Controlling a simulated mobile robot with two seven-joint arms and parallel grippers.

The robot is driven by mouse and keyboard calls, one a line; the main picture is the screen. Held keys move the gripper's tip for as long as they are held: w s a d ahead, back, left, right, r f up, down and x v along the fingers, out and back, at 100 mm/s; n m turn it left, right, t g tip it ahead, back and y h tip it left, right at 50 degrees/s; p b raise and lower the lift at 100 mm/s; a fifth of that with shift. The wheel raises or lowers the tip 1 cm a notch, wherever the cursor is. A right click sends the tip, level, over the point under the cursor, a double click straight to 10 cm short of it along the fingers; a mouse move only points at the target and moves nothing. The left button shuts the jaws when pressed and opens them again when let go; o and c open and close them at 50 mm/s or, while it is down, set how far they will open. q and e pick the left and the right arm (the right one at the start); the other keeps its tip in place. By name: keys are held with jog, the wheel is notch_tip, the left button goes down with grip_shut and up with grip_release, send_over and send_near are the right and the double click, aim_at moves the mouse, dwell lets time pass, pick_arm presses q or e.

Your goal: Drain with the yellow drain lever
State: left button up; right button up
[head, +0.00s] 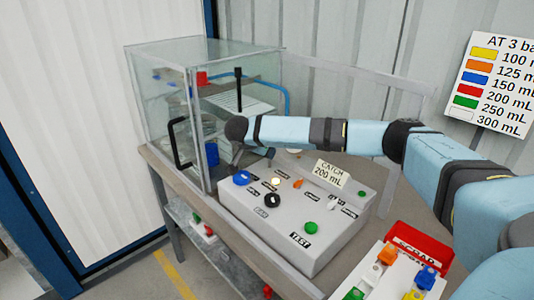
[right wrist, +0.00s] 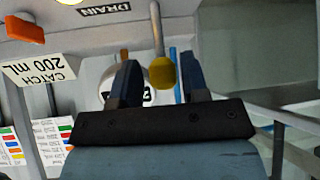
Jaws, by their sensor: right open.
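The yellow drain lever shows in the right wrist view as a thin rod ending in a yellow ball (right wrist: 162,73). A DRAIN label (right wrist: 104,10) is on the panel beside the rod. My right gripper (right wrist: 158,78) is open, with its two dark fingers on either side of the ball. Small gaps show between ball and fingers; depth is hard to judge. In the head view my right arm reaches left over the grey control box (head: 325,250), and the lever cannot be made out there. My left gripper is not in view.
The box top carries a blue knob (head: 242,178), a black knob (head: 272,200), an orange knob (head: 298,183), a green button (head: 311,228) and a CATCH 200 mL sign (head: 331,173). A glass-walled case (head: 160,85) stands behind.

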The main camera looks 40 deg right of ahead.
jog(key=v, duration=1.1)
jog(key=shift+a+r, duration=0.1)
